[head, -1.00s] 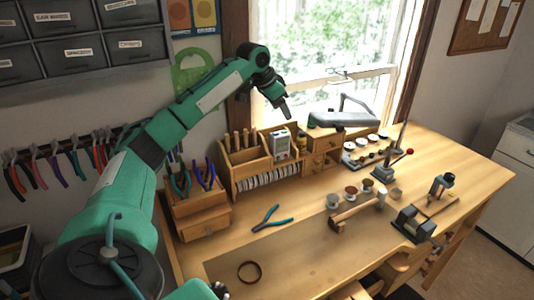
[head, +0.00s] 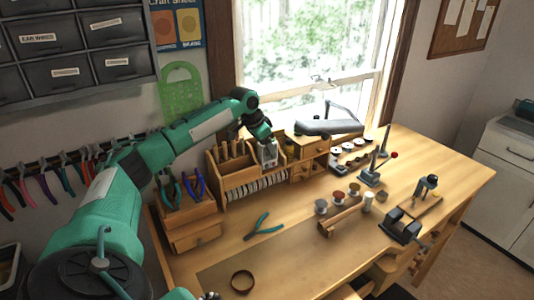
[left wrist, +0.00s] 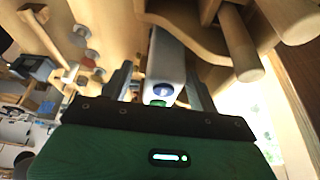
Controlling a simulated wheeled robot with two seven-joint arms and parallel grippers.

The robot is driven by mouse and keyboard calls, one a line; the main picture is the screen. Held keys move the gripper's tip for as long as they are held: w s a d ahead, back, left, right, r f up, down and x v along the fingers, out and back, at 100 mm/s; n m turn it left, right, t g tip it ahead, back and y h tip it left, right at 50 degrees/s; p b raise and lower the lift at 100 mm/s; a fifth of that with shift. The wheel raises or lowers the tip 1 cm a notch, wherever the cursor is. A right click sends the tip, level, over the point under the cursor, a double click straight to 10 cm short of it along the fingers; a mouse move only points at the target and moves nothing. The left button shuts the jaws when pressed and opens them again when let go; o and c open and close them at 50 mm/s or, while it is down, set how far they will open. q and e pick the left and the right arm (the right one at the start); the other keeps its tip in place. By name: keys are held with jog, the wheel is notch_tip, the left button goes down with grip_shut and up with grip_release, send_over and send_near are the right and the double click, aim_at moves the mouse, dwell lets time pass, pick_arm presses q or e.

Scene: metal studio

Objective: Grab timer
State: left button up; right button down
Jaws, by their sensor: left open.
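The timer (head: 269,156) is a small pale box with a screen. It stands upright in the right part of the wooden tool organizer (head: 240,180) at the back of the bench. My left gripper (head: 265,140) points down at the top of the timer. In the left wrist view the timer (left wrist: 165,62) lies between the two spread fingers, with a blue and a green button on its near end. The left gripper is open, and I cannot tell whether a finger touches the timer. My right gripper is not in view.
Wooden tool handles (left wrist: 236,45) rise close beside the timer. Pliers (head: 262,226) and a dark ring (head: 242,281) lie on the bench. The front middle of the bench is mostly clear.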

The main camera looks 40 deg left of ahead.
pick_arm(q)
jog(key=shift+p+x, duration=0.35)
jog(key=shift+x, duration=1.25)
jog(key=shift+w+a+r, duration=0.1)
jog(key=shift+a, duration=0.05)
jog(key=shift+c, duration=0.4)
jog(key=c, duration=1)
jog(key=shift+c, duration=0.2)
jog(key=shift+r, duration=0.15)
